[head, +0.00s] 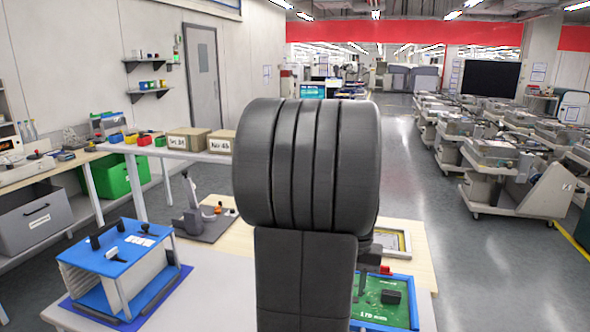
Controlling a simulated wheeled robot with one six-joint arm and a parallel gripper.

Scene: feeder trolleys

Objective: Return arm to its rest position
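My arm fills the middle of the head view, with a large ribbed dark joint above a dark link that runs down to the bottom edge. My gripper cannot be made out; the arm hides what lies behind it. A narrow dark part shows just right of the link, and I cannot tell what it is. Feeder trolleys (513,172) stand in rows on the floor at the right.
A table in front bears a blue-topped fixture (118,262), a grey stand (197,214) and a green board (386,301). Cardboard boxes (189,140) and colored bins stand on a bench behind. A green crate (113,176) is under it. Open floor (470,262) lies right.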

